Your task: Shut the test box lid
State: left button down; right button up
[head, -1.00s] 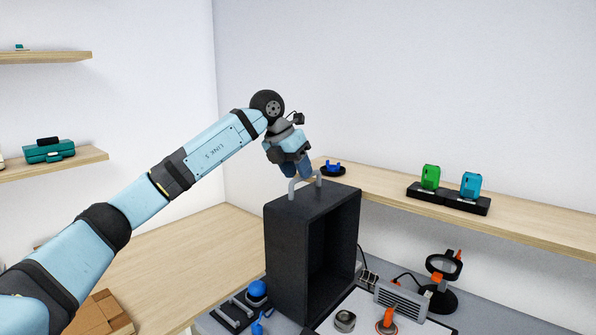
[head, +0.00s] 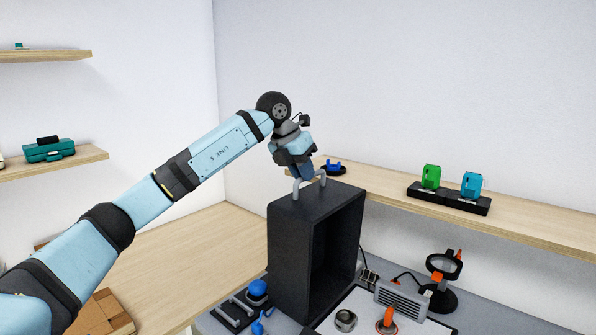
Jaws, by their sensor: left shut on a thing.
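The test box lid (head: 292,258) is a dark, hollow, box-shaped cover standing raised on its edge, its open side facing right. A light grey handle (head: 322,180) sits on its upper end. My left gripper (head: 302,176) is at the handle from above and is shut on it. The fingertips partly hide the handle. The lower part of the test box is not clearly seen behind and below the lid. My right gripper is not in view.
A white work surface (head: 408,325) right of the lid holds a grey metal ring (head: 346,320), an orange-based part (head: 387,321) and a vented grey block (head: 401,299). A magnifier (head: 443,270) stands behind. A blue-knobbed device (head: 257,289) is close on the left. A shelf (head: 530,218) runs behind.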

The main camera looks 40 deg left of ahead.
pick_arm(q)
jog(key=r, duration=0.1)
send_over(333, 206)
jog(key=shift+p, duration=0.35)
jog(key=d+f, duration=0.1)
jog(key=d, duration=0.8)
jog(key=shift+s+d+f+b, duration=0.15)
jog(key=shift+s+d+b, duration=0.1)
jog(key=shift+s+b, duration=0.15)
jog(key=c, duration=1.1)
grip_release()
